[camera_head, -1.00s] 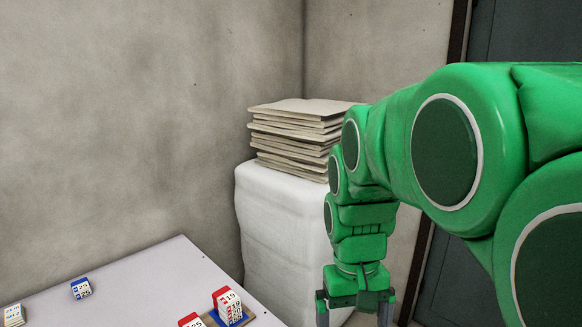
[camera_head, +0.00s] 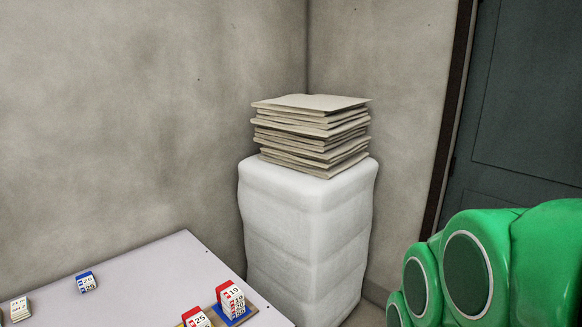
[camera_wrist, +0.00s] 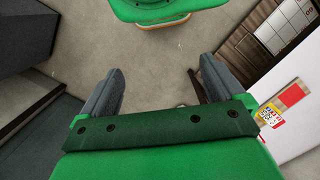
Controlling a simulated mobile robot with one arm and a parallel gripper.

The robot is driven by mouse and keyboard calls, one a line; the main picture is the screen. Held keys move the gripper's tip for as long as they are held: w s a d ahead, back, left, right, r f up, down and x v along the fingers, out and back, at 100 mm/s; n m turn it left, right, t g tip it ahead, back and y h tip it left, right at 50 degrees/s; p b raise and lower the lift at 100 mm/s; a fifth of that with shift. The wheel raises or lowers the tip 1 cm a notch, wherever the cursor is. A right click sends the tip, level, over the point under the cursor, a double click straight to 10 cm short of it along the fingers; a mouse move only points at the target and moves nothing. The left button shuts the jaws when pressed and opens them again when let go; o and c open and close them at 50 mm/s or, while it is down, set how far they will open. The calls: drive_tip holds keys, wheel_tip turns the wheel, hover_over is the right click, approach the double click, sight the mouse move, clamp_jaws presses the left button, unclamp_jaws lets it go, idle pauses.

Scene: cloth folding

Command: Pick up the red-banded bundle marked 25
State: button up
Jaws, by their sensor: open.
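A red-banded bundle marked 25 (camera_head: 196,319) stands at the front of the grey table (camera_head: 140,270) in the head view, its lower part cut off by the bottom edge. Just right of it is another red-banded bundle marked 19 (camera_head: 232,298), with blue beneath it. My gripper (camera_wrist: 160,85) shows in the wrist view, open and empty, with bare floor between its fingers. It is apart from the bundles and out of the head view. At the right of the wrist view, a small marked bundle (camera_wrist: 270,115) sits by a red patch; I cannot read its number.
A blue-banded bundle (camera_head: 86,282) and a pale bundle (camera_head: 19,309) lie farther left on the table. A white wrapped block (camera_head: 305,235) with a stack of flat cardboard-like sheets (camera_head: 312,135) stands in the corner behind the table. The table's middle is clear.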

drive_tip(key=shift+w, duration=0.1)
drive_tip(key=w+a+f+n+t, duration=0.1)
drive_tip(key=w+a+n, duration=0.35)
drive_tip(key=w, duration=1.05)
drive_tip(key=n+t+y, duration=0.3)
drive_tip(key=n+t, duration=0.1)
approach(196, 318)
drive_tip(key=shift+d+f, duration=0.2)
drive_tip(key=shift+f, duration=0.55)
drive_tip(key=shift+w+a+f, duration=0.1)
drive_tip(key=shift+a+f, duration=0.15)
drive_tip(key=shift+a+x, duration=0.1)
drive_tip(key=shift+x, duration=1.25)
drive_tip(key=shift+a+x, duration=0.15)
drive_tip(key=shift+x, duration=2.15)
drive_tip(key=shift+w, duration=0.15)
